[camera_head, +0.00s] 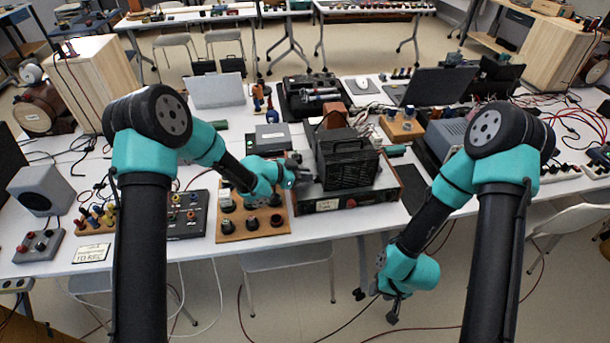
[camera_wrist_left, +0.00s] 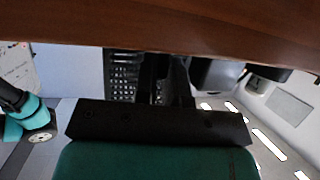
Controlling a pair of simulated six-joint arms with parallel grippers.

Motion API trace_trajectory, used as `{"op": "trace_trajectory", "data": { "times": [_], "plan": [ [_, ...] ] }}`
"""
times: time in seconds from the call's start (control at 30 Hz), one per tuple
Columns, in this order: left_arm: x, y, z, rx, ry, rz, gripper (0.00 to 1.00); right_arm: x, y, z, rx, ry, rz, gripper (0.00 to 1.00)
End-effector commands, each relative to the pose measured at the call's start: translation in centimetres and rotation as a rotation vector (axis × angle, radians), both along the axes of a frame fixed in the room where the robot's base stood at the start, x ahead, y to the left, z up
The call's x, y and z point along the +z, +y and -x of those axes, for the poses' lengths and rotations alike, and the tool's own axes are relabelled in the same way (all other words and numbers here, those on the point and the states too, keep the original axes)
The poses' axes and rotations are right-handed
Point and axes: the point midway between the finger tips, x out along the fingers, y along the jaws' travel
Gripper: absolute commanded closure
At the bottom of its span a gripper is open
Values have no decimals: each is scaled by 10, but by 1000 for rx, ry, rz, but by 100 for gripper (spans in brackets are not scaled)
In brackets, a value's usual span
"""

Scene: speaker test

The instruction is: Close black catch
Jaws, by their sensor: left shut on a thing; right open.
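A black box with a grille front (camera_head: 346,160) stands on a wood-sided unit with a dark front panel (camera_head: 350,201) near the table's front middle. My left gripper (camera_head: 300,172) is at the box's left side, shut on a small dark part there. I cannot make out the black catch clearly, and the fingers hide what they hold. In the left wrist view, the dark fingers (camera_wrist_left: 166,75) are close together beside a black grille (camera_wrist_left: 122,75), below a brown wooden surface (camera_wrist_left: 160,25). My right gripper (camera_head: 393,300) hangs low in front of the table, open and away from the box.
A wooden board with several black knobs (camera_head: 250,238) lies left of the unit, close to my left forearm. A grey box (camera_head: 272,138) stands behind the gripper. A laptop (camera_head: 437,86) and a wooden block (camera_head: 402,125) are to the right. The floor near my right gripper is mostly free.

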Motion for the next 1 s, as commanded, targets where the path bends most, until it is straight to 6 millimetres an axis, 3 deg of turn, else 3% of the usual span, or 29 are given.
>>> {"op": "trace_trajectory", "data": {
  "times": [0.43, 1.0],
  "plan": [
    [0, 1, -2, -176, 1, 0, 100, 0, 0, 0, 0, 0, 0, 57],
    [1, 0, -3, -205, -1, 2, 100, 0, 0, 0, 0, 0, 0, 57]
  ]
}}
